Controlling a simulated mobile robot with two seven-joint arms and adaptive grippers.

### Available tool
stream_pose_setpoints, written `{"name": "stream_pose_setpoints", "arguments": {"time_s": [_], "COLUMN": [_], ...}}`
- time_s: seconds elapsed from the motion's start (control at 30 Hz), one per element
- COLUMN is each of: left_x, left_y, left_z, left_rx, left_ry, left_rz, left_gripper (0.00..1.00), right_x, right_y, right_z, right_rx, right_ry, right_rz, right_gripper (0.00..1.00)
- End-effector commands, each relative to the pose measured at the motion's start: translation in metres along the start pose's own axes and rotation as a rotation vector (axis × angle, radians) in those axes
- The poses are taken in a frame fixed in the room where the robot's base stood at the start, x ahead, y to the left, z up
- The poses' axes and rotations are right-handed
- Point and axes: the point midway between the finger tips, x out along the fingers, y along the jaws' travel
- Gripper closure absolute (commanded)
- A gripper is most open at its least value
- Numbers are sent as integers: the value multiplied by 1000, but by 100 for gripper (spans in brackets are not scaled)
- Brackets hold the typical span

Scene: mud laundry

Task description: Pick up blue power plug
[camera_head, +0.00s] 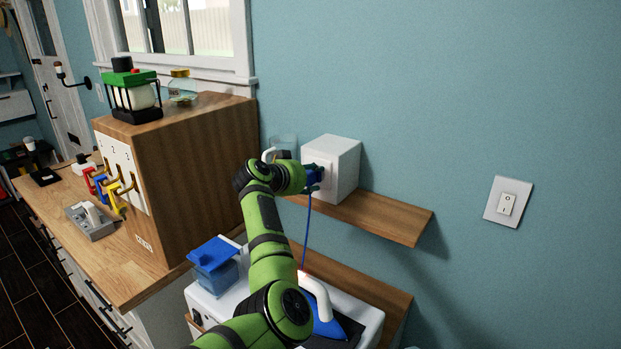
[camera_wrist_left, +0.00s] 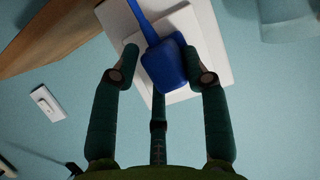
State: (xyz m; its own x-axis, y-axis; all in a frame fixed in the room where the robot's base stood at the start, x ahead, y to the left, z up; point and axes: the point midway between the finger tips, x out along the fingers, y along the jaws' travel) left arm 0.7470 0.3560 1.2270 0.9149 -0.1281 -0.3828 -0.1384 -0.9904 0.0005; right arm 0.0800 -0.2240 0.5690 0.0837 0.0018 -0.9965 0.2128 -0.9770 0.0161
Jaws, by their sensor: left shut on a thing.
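The blue power plug (camera_wrist_left: 168,68) sits against the face of a white box (camera_head: 345,163) on the wooden wall shelf (camera_head: 385,217). My left gripper (camera_head: 315,176) is at the left side of this box, shut on the plug. In the left wrist view, the fingers of the gripper (camera_wrist_left: 163,58) lie on both sides of the plug, and its blue cord leads away at the top. In the head view my gripper mostly hides the plug, and the cord (camera_head: 307,232) hangs below. I cannot tell whether the plug's prongs are in the box. My right gripper is not in view.
A glass jar (camera_head: 284,143) stands beside the white box. A wooden cabinet (camera_head: 190,165) with a lantern (camera_head: 132,92) on top is at the left. A blue-lidded container (camera_head: 213,262) is below. A light switch (camera_head: 507,202) is on the right wall.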

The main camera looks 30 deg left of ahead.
Motion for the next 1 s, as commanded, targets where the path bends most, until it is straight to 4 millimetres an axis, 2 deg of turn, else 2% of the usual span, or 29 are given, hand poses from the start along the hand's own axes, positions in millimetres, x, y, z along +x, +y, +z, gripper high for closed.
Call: {"name": "stream_pose_setpoints", "arguments": {"time_s": [0.2,0.53,0.77,1.0], "left_x": [-6,-31,-68,-120], "left_y": [-1,-1,-2,-2], "left_z": [-6,-63,-42,-20], "left_rx": [3,4,1,1], "left_ry": [5,5,4,5], "left_rz": [-3,-4,-5,-7], "left_gripper": [98,98,98,98], "right_x": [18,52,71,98], "right_y": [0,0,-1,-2], "right_z": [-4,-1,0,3], "right_rx": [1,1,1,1], "right_ry": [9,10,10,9], "right_rz": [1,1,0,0], "right_gripper": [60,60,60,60]}}
